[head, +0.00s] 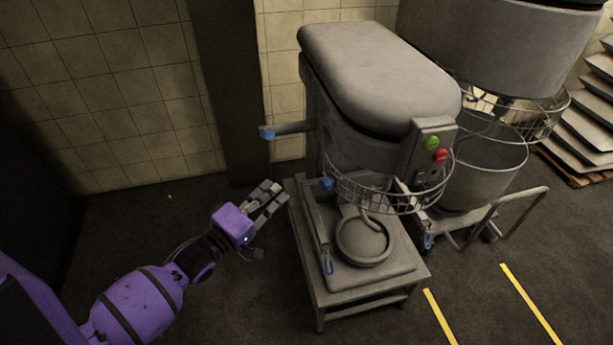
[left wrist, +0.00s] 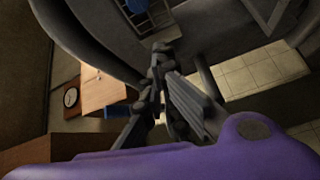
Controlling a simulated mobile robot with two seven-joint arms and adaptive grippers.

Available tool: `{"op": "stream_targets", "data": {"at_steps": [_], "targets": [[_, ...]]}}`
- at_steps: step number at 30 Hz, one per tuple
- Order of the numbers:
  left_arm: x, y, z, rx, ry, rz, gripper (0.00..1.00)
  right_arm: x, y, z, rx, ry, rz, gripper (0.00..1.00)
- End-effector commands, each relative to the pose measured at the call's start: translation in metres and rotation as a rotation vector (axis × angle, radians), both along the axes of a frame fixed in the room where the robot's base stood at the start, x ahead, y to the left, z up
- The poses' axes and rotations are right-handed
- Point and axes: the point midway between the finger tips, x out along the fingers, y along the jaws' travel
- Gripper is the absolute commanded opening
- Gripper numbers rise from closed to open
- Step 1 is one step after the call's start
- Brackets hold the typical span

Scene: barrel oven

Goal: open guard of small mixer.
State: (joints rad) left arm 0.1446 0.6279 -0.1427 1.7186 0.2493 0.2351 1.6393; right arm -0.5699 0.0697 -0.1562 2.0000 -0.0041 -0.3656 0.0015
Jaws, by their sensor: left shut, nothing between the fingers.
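The small mixer (head: 375,70) stands in the middle of the head view, grey, with a green and a red button on its front. Its wire guard (head: 385,197) curves around the front below the mixer head, level and close to the body. A blue-tipped lever (head: 290,129) sticks out on its left side. My left gripper (head: 272,195) is shut and empty, left of the mixer's stand and apart from the guard. In the left wrist view my gripper fingers (left wrist: 160,75) are together with nothing between them. My right gripper is not in view.
The mixer stands on a low table (head: 375,290). A larger mixer with a bowl (head: 485,165) and a trolley handle (head: 515,205) is close behind on the right. Stacked trays (head: 585,130) stand at far right. The floor left of the stand is clear.

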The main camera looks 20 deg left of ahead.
Motion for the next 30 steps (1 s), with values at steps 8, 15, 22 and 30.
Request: {"op": "stream_targets", "data": {"at_steps": [8, 15, 22, 30], "targets": [[0.033, -0.005, 0.018, -0.063, -0.019, -0.015, 0.00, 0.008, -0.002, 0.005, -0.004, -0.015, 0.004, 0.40], [0.081, -0.022, 0.022, -0.062, -0.020, -0.015, 0.00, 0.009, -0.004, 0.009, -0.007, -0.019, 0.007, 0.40], [0.095, -0.044, 0.019, -0.064, -0.015, -0.014, 0.00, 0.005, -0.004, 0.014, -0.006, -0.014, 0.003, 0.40], [0.082, -0.060, 0.014, -0.061, -0.016, -0.014, 0.00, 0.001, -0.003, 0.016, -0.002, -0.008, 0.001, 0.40]]}}
